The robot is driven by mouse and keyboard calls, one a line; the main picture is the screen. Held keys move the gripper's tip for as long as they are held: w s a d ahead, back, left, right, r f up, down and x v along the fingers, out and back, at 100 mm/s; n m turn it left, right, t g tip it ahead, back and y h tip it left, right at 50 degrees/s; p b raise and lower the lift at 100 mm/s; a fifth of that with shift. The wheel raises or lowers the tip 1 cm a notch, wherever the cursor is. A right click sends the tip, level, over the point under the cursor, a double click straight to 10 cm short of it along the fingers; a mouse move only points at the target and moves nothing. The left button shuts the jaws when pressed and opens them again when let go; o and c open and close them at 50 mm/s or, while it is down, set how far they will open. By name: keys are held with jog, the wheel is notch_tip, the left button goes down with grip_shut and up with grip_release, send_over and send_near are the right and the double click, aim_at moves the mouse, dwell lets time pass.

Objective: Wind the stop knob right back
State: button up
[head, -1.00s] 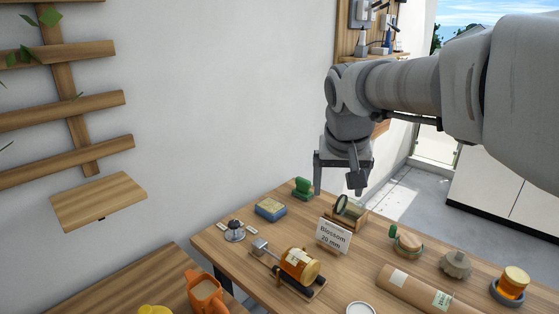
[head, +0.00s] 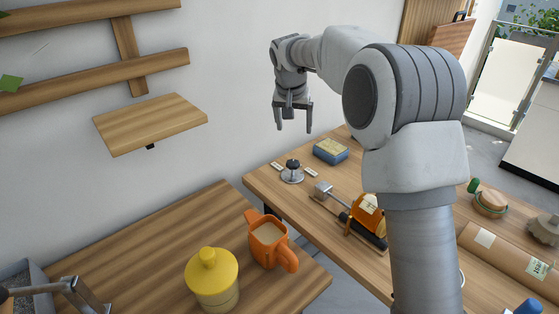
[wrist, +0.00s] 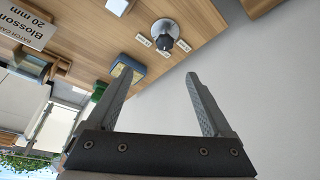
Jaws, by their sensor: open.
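The likely stop knob (head: 292,166) is a dark knob on a round grey base, near the table's left edge in the head view. Small pale labels lie beside its base. In the wrist view the knob (wrist: 165,42) sits at the top centre, beyond my fingertips, its label print too small to read. My gripper (head: 294,124) points down, open and empty, above and apart from the knob in the head view. Both fingers of my gripper (wrist: 158,76) show spread wide in the wrist view.
A blue box with a yellowish top (head: 331,152) stands close behind the knob. An amber jar (head: 367,215) in a stand is to its right, partly behind my arm. An orange mug (head: 268,242) and yellow-lidded pot (head: 211,279) are on the nearer table. A wall shelf (head: 150,122) juts out left.

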aim_at(293, 162)
jog(key=x, duration=0.6)
jog(key=b+x, duration=0.1)
jog(key=x, duration=0.5)
jog(key=a+b+x, duration=0.1)
jog(key=x, duration=0.5)
jog(key=shift+w+a+f, duration=0.15)
jog(key=shift+w+f, duration=0.1)
jog(key=shift+f, duration=0.05)
grip_shut()
